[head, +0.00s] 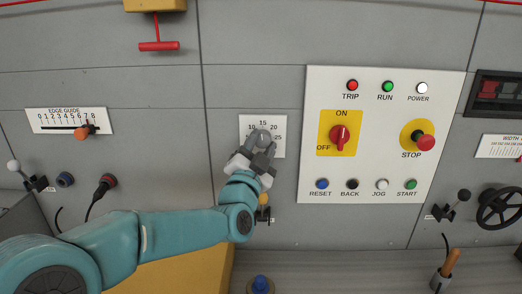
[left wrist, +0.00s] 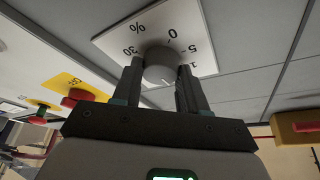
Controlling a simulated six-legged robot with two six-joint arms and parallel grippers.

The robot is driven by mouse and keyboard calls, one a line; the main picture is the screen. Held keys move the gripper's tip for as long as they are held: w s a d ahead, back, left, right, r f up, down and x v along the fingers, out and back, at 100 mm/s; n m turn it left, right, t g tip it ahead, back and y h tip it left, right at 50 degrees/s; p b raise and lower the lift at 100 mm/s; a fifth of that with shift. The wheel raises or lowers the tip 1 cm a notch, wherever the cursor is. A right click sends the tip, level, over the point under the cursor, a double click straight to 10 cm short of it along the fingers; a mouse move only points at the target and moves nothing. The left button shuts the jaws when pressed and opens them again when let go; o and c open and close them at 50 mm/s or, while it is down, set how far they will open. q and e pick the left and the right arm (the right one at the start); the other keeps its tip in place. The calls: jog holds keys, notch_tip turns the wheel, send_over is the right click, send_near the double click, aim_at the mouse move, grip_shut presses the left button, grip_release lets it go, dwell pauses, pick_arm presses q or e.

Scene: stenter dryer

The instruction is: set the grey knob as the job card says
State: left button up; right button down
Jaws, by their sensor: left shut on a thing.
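In the left wrist view the knob (left wrist: 161,65) is between the two dark fingers, and 0, 5, 30 and a % sign show on the plate. No job card is readable in these views. My right gripper is not in view.
A white panel (head: 440,95) with a red ON/OFF switch (head: 340,138), a red STOP button (head: 425,142) and several small buttons is just right of the dial. An edge guide slider (head: 82,132) is at left. A red T-handle (head: 158,46) hangs above.

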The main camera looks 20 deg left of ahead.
pick_arm(q)
jog(key=shift+m, duration=0.8)
jog(key=o, duration=1.1)
jog(key=shift+c, duration=0.2)
jog(key=shift+s, duration=0.1)
jog(key=shift+s+f+b, duration=0.2)
jog(key=shift+s+b, duration=0.15)
jog(key=b+v, duration=0.4)
jog(key=v, duration=1.1)
jog(key=shift+s+r, duration=0.2)
jog(key=shift+s, duration=0.1)
jog(key=shift+a, duration=0.15)
